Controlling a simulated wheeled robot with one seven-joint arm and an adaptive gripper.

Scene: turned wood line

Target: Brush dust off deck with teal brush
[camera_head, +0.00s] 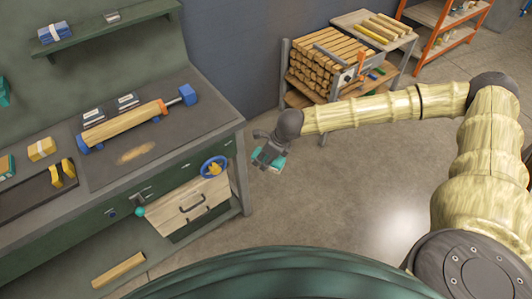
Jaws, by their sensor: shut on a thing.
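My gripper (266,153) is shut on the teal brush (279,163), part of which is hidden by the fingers. It holds the brush over the floor, just beyond the right end of the green workbench. The dark deck (178,135) is the bench's top surface. A tan patch of dust (137,153) lies on the deck, well to the left of my gripper. The dust and the brush are apart.
A wooden piece between blue ends (125,125) lies behind the dust. A blue handwheel (214,166) and a drawer (188,204) are on the bench front. A rack of stacked wood (330,65) stands behind my arm. Open floor (330,200) lies in front.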

